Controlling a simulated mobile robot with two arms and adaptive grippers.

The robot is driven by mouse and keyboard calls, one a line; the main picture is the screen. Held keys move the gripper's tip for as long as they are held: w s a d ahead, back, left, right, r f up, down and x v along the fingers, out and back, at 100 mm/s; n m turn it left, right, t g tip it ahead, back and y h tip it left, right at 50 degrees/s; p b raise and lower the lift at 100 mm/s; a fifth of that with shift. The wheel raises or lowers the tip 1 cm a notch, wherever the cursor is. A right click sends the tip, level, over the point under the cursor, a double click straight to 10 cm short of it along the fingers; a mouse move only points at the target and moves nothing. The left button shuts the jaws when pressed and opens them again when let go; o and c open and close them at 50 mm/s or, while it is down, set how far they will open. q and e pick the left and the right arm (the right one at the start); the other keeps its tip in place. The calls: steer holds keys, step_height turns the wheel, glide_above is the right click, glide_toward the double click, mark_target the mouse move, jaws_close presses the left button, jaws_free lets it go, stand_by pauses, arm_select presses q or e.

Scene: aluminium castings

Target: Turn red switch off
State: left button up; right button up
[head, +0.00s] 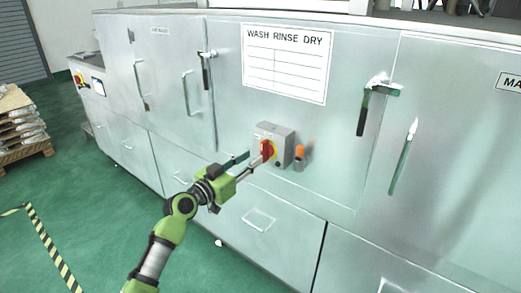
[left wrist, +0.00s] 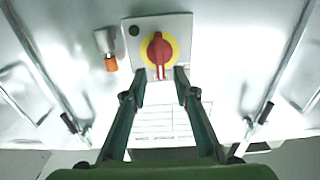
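The red switch (head: 267,150) is a rotary knob on a yellow disc, mounted on a grey box (head: 283,133) on the metal cabinet front. In the left wrist view the red switch (left wrist: 159,50) has its grip bar nearly upright. My left gripper (head: 255,159) is open in front of the switch. In the left wrist view the fingertips of my left gripper (left wrist: 160,73) lie to either side of the knob's lower end. I cannot tell whether they touch it. My right gripper is not in view.
An orange-tipped grey fitting (head: 300,157) sticks out beside the switch box. Door handles (head: 366,105) project from the cabinet, and a WASH RINSE DRY sign (head: 287,68) is above. A loaded pallet (head: 15,125) stands at the far left.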

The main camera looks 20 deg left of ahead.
mark_target(262, 151)
arm_select(q)
steer(key=x, duration=0.6)
jaws_close()
